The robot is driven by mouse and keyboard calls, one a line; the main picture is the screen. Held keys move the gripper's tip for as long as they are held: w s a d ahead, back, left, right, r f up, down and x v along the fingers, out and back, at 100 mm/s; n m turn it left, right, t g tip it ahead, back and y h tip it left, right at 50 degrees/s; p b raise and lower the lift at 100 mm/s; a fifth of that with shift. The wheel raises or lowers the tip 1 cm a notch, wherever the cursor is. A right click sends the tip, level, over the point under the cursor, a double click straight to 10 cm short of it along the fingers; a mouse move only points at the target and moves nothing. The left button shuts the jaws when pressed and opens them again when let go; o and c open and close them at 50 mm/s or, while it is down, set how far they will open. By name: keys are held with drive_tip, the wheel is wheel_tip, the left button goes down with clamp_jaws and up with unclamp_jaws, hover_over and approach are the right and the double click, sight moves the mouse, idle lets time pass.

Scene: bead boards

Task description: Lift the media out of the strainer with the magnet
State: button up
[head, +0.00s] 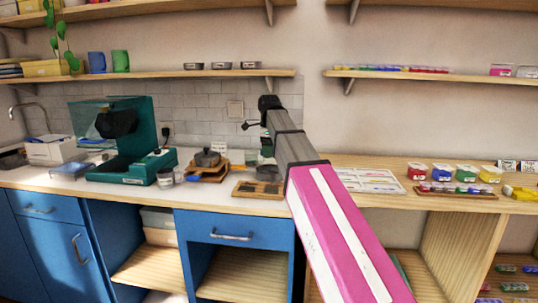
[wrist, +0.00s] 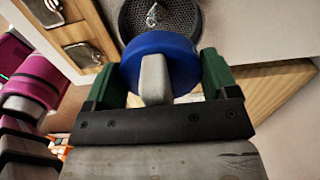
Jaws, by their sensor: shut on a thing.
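In the wrist view my gripper (wrist: 157,76) has green fingers shut on the pale grey grip of the magnet (wrist: 185,48). The magnet has a round blue body, beyond the fingertips. The strainer (wrist: 187,18), a dark round mesh bowl, is partly cut off at the top edge, just beyond the magnet. A small clump of shiny silvery media (wrist: 153,15) shows against its mesh. The magnet hides the strainer's near part, and I cannot tell whether they touch. In the head view my arm reaches over the counter and hides most of the work spot.
A wooden tray (head: 243,190) lies near the counter's front edge. Left of it are a dark pot (head: 207,158) on a wooden stand, a grey cup (head: 166,178) and a teal machine (head: 130,165). A white sorting tray (head: 368,181) and colored boxes (head: 466,172) stand to the right.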

drive_tip(key=shift+r, duration=1.45)
